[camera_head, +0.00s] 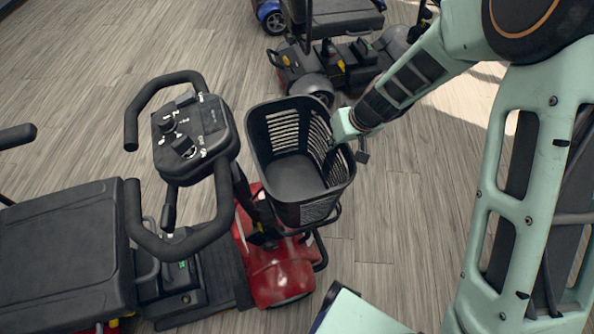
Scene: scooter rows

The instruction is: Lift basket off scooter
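A black plastic basket (288,178) with slotted walls stands upright and empty at the front of a red scooter (276,270), in front of its steering column. My gripper (351,144) comes in from the upper right and is at the basket's right rim. One dark fingertip shows just outside the rim. The other finger is not clearly visible, so I cannot tell whether the fingers grip the rim. The basket's mount is mostly hidden beneath it.
The scooter's looped handlebar and control panel (194,135) rise just left of the basket. Its black seat (62,250) is at the lower left. Another scooter (340,62) stands behind. Wood-look floor (385,215) is clear right of the basket.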

